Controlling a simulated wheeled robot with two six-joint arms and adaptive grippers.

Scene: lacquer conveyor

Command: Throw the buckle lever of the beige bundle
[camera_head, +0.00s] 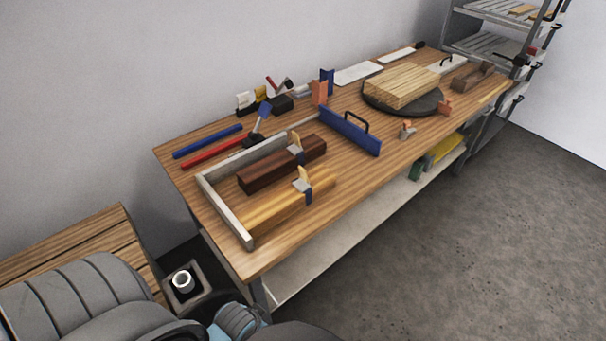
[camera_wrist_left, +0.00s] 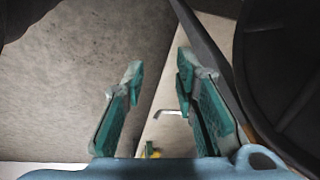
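A yellow-beige wooden bundle (camera_head: 270,213) lies along the front left of the workbench. A dark blue strap (camera_head: 308,196) goes round it near its right end, with a grey buckle and a pale lever (camera_head: 302,174) standing up on top. Behind it lies a dark brown bundle (camera_head: 270,170) with a similar strap and raised lever (camera_head: 296,142). My left gripper (camera_wrist_left: 160,72) is open and empty in the left wrist view, away from the bundles with grey floor beyond it. My right gripper is not in view.
A grey L-shaped fence (camera_head: 222,208) borders the bundles at the left and back. A blue plate with a black handle (camera_head: 350,132) stands to their right. A pale wood stack (camera_head: 400,84) sits on a dark round turntable (camera_head: 428,106). The front bench edge is mostly clear.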

